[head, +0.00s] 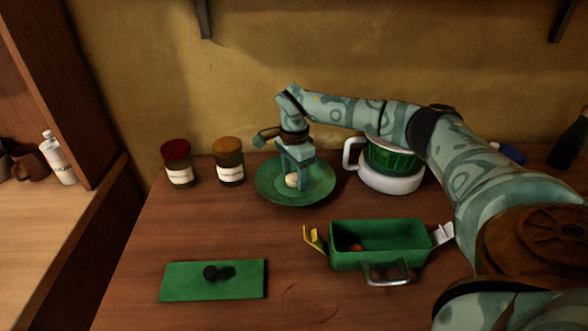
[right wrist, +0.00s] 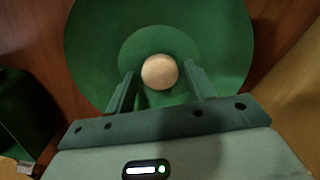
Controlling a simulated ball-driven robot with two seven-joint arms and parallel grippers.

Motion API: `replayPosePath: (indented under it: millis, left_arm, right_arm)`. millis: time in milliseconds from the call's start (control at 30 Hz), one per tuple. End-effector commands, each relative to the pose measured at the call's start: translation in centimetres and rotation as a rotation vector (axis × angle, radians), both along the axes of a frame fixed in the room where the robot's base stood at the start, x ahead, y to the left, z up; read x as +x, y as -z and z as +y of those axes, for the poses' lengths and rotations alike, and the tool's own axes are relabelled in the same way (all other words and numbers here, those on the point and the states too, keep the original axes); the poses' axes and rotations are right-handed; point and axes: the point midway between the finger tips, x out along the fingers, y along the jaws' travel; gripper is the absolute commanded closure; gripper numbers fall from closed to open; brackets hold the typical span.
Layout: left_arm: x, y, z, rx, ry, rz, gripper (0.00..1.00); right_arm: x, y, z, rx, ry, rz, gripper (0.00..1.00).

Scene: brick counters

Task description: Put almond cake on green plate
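The almond cake, a small round pale piece (head: 292,180), lies on the green plate (head: 266,187) near its middle. In the right wrist view the cake (right wrist: 159,71) shows at the centre of the green plate (right wrist: 222,40). My right gripper (head: 294,173) points down over the plate. In the right wrist view its two fingers (right wrist: 159,80) stand apart, one to each side of the cake, with a gap between each finger and the cake. It is open and holds nothing. My left gripper is not in view.
An open green box (head: 385,259) with a metal handle and something orange inside stands in front of the plate. Its green lid (head: 236,283) lies at front left. Two jars (head: 177,163) (head: 229,162) stand left of the plate, a green-and-white mug (head: 389,177) right of it.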

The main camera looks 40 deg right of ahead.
Motion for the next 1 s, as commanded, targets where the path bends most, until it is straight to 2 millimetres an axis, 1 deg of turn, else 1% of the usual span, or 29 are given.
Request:
replayPosePath:
  millis: [267,367,467,700,800,900,1000]
  left_arm:
    - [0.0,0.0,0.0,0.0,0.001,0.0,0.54]
    - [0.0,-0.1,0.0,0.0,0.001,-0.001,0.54]
    - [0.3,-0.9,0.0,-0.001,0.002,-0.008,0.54]
    - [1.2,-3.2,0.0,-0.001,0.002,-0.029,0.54]
    - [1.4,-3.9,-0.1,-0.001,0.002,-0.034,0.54]
    - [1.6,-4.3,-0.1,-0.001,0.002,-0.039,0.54]
    - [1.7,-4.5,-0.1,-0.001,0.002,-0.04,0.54]
  right_arm:
    - [0.0,0.0,0.0,0.0,0.0,0.0,0.4]
    - [0.0,-0.6,0.0,0.001,0.0,-0.001,0.4]
    - [0.0,-2.5,0.0,0.0,0.0,-0.005,0.4]
    - [0.0,-8.5,0.0,0.001,0.0,-0.007,0.4]
    - [0.0,-10.4,0.0,0.0,0.0,-0.005,0.4]
    - [0.0,-11.6,0.0,0.0,0.001,-0.003,0.4]
    - [0.0,-12.3,0.0,0.001,0.0,-0.001,0.4]
